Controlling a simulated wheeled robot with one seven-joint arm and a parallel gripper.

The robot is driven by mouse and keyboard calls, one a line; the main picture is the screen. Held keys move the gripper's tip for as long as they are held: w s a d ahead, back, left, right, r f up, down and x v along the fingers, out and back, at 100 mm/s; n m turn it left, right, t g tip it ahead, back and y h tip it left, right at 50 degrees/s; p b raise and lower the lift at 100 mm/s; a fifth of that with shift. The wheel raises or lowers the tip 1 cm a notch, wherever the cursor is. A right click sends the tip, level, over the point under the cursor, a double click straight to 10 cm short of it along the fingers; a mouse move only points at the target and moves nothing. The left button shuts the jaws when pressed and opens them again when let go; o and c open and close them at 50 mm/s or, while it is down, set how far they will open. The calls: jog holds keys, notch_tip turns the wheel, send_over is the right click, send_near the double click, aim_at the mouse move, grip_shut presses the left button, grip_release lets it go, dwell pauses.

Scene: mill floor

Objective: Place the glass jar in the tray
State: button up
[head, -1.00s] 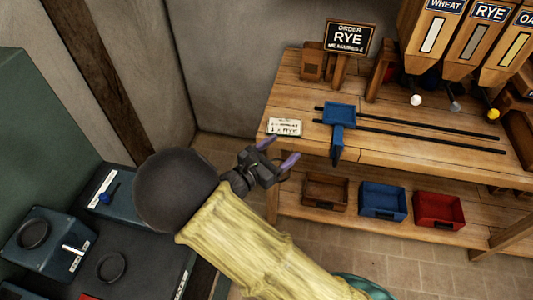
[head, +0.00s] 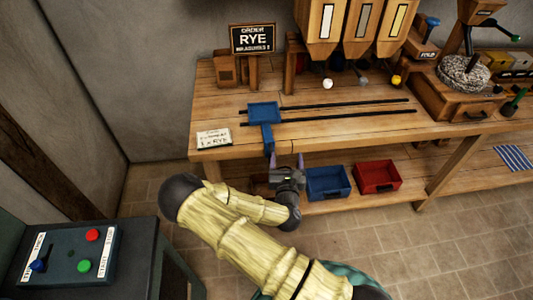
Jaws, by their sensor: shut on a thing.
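My gripper (head: 287,162) is in front of the bench's near edge, its two purple fingertips pointing up and standing apart. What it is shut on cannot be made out. No glass jar can be clearly seen. A blue sliding tray (head: 263,112) sits at the left end of two dark rails on the bench top. Its blue arm (head: 268,140) hangs over the front edge, close to the left fingertip in the picture. On the lower shelf are a blue tray (head: 328,182) and a red tray (head: 377,176).
The wooden bench (head: 222,108) carries an order sign (head: 252,38) reading RYE and a card (head: 214,138). Hoppers (head: 355,25) stand behind the rails, with a millstone (head: 463,75) at right. A control box (head: 70,253) is at lower left. The tiled floor (head: 400,240) is clear.

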jog(key=s+d+f+y, duration=0.1)
jog(key=d+f, duration=0.4)
jog(key=d, duration=0.3)
jog(key=shift+s+f+n, duration=0.25)
jog(key=shift+f+n, duration=0.05)
jog(key=shift+f, duration=0.1)
jog(key=shift+a, duration=0.15)
